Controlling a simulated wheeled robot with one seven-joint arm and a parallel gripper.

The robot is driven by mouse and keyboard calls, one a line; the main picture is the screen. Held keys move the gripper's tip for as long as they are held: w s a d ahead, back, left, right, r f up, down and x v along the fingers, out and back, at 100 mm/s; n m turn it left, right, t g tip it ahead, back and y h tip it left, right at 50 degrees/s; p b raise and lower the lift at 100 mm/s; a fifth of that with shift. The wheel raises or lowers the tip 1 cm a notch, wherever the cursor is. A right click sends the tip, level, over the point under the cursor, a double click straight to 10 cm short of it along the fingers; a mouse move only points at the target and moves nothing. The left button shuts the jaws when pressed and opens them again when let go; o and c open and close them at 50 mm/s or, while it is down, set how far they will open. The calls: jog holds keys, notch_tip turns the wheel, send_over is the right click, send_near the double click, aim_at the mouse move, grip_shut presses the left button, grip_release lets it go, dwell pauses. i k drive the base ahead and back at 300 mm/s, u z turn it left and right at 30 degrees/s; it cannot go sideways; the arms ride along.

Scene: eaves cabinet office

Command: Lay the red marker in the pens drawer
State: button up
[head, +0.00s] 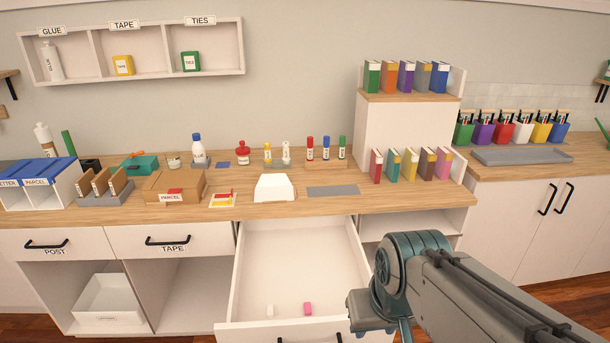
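A red marker (310,149) stands upright on a wooden holder (322,164) at the back of the desk, left of a blue marker (326,148) and a green marker (342,148). Below the desktop a drawer (300,255) is pulled open. A small white piece and a pink piece (308,308) lie near its front; the rest of its floor is bare. No label shows on this drawer, and its front is cut off by the lower edge. My arm reaches in from the lower right, over the drawer's right front corner. My gripper's fingers are not visible.
A white block (275,187) and a grey mat (333,191) lie on the desk behind the drawer. A white riser (408,137) with books stands to the right. Closed drawers labelled POST (52,243) and TAPE (170,240) are to the left.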

aim_at(292, 269)
jog(key=u, duration=0.05)
jog(key=k, duration=0.1)
jog(key=z, duration=1.6)
jog(key=i, duration=2.7)
jog(key=u, duration=3.6)
jog(key=i, duration=0.55)
jog(key=z, duration=0.05)
